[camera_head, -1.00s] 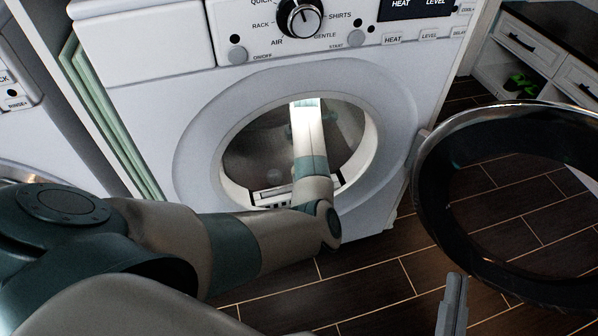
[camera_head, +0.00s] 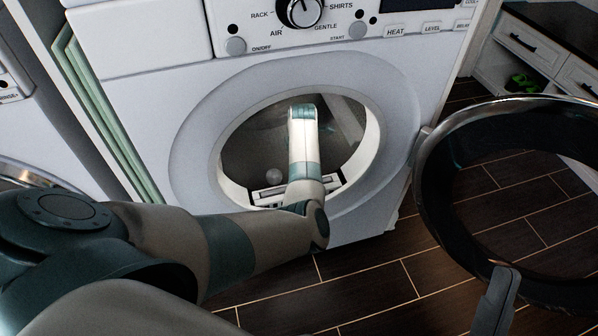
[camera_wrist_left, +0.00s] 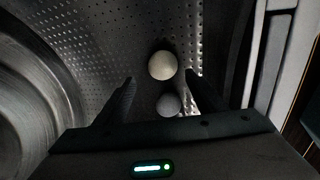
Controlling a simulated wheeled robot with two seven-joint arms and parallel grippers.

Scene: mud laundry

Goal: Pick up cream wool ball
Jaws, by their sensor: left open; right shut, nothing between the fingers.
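The cream wool ball (camera_wrist_left: 162,65) lies on the perforated metal drum wall in the left wrist view. A grey ball (camera_wrist_left: 169,104) lies just below it in that picture, nearer my gripper. A greyish ball also shows low in the drum in the head view (camera_head: 273,177), left of my arm. My left gripper (camera_wrist_left: 159,77) is open, its dark fingers on either side of the balls. Whether the fingers are level with the cream ball is unclear. In the head view my left arm hides this gripper inside the drum. My right gripper (camera_head: 507,268) is shut and empty at lower right.
My left arm passes through the round opening of the white dryer (camera_head: 190,150), close to its rim. The dark open door (camera_head: 440,215) stands at right, with my right gripper in front of its lower edge. Wood floor and white drawers lie beyond.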

